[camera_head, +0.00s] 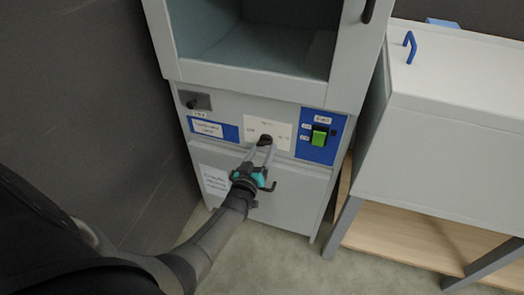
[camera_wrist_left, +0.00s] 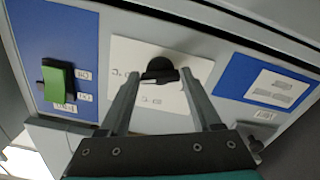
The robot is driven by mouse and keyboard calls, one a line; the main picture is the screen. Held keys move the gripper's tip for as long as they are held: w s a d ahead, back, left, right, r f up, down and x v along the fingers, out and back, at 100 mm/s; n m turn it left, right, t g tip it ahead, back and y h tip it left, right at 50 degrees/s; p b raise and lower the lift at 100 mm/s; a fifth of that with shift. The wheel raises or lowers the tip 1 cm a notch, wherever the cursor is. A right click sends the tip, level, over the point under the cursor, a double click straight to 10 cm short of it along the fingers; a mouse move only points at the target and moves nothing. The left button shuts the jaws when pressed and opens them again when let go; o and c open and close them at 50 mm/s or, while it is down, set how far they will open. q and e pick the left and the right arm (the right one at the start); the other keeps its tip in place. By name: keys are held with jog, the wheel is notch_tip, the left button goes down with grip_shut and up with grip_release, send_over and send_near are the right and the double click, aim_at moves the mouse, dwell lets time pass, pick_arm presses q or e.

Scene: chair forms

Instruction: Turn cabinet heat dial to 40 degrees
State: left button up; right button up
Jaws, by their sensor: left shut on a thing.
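The heat dial is a black knob (camera_head: 266,140) on a pale label plate (camera_head: 282,131) in the middle of the cabinet's (camera_head: 256,188) front panel. It also shows in the left wrist view as a dark knob (camera_wrist_left: 160,68) on the white plate (camera_wrist_left: 190,92). My left gripper (camera_head: 265,146) reaches up to it from below. Its two fingers, seen in the left wrist view (camera_wrist_left: 160,78), stand on either side of the knob and are shut on it. The marks on the plate are too small to read, so the dial's setting cannot be told. My right gripper is not in view.
A green switch (camera_head: 319,136) on a blue panel is right of the dial. A blue label (camera_head: 214,129) and small dark knob (camera_head: 192,103) are to the left. A glass-fronted chamber (camera_head: 255,45) is above. A grey unit with a blue handle (camera_head: 410,46) stands close at right.

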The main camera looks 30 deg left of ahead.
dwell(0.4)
pick_arm(q)
jog(key=o, duration=1.4)
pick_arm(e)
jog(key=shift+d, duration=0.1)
pick_arm(q)
jog(key=shift+s, duration=0.1)
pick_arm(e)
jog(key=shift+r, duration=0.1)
pick_arm(q)
jog(key=p+v, duration=0.5)
jog(key=v, duration=1)
jog(key=shift+s+a+p, duration=0.1)
jog(key=shift+p, duration=0.2)
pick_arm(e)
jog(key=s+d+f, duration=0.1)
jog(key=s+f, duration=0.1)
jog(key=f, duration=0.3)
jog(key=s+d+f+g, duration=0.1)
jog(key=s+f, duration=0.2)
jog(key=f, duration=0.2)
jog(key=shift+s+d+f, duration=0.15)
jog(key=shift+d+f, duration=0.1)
pick_arm(q)
jog(key=shift+f, duration=0.1)
